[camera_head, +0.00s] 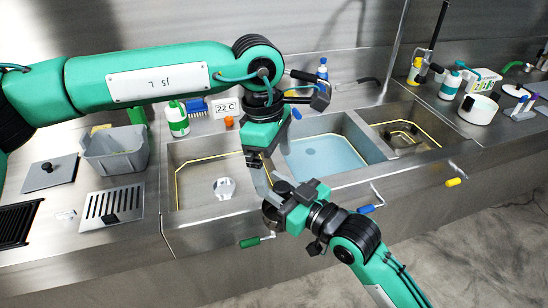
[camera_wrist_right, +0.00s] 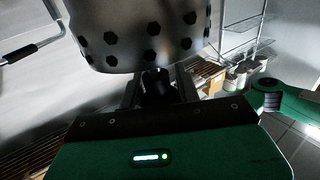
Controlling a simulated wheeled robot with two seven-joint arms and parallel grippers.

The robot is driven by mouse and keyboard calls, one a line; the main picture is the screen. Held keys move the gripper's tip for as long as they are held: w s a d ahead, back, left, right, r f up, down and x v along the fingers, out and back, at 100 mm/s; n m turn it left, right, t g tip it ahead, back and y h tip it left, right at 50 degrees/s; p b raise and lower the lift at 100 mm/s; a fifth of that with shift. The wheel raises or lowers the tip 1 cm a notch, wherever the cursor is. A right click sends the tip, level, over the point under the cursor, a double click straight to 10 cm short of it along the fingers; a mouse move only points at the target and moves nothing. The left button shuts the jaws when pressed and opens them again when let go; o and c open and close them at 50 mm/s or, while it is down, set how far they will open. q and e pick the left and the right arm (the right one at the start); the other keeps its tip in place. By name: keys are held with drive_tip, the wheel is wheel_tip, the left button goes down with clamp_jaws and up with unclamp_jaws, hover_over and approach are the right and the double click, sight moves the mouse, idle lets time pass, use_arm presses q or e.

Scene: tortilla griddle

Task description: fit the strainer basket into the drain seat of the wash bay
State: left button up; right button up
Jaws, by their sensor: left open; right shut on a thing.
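The strainer basket (camera_wrist_right: 150,35), a pale metal cup with dark hexagonal holes, fills the top of the right wrist view. My right gripper (camera_wrist_right: 158,85) is shut on it. In the head view my right gripper (camera_head: 275,205) is over the front edge of the sink, beside the left basin. My left gripper (camera_head: 257,160) hangs from above, open, close to the right one. A grey metal shape lies between them; I cannot tell whether the left gripper touches the basket. A pale round drain fitting (camera_head: 224,188) shows in the floor of the left basin (camera_head: 195,190).
The middle basin (camera_head: 325,155) holds bluish water; the right basin (camera_head: 405,135) holds dark items. A grey tub (camera_head: 115,155) and slotted plate (camera_head: 112,207) stand left. Bottles and a sign (camera_head: 227,107) line the back.

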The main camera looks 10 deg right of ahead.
use_arm(q)
drive_tip(key=f, duration=0.3)
drive_tip(key=d+f, duration=0.1)
drive_tip(key=f, duration=0.3)
drive_tip(key=s+f, duration=0.1)
drive_tip(key=f, duration=0.3)
drive_tip(key=shift+d+f, duration=0.2)
drive_tip(key=shift+d, duration=0.1)
drive_tip(key=c, duration=1.1)
use_arm(e)
drive_tip(key=shift+r, duration=0.1)
use_arm(q)
drive_tip(key=shift+c, duration=0.5)
use_arm(e)
drive_tip(key=o, duration=1.1)
use_arm(q)
drive_tip(key=shift+w+r, duration=0.1)
drive_tip(key=shift+w, duration=0.05)
drive_tip(key=shift+c, duration=0.5)
use_arm(e)
drive_tip(key=shift+o, duration=0.5)
drive_tip(key=v, duration=0.7)
drive_tip(key=shift+s+d, duration=0.15)
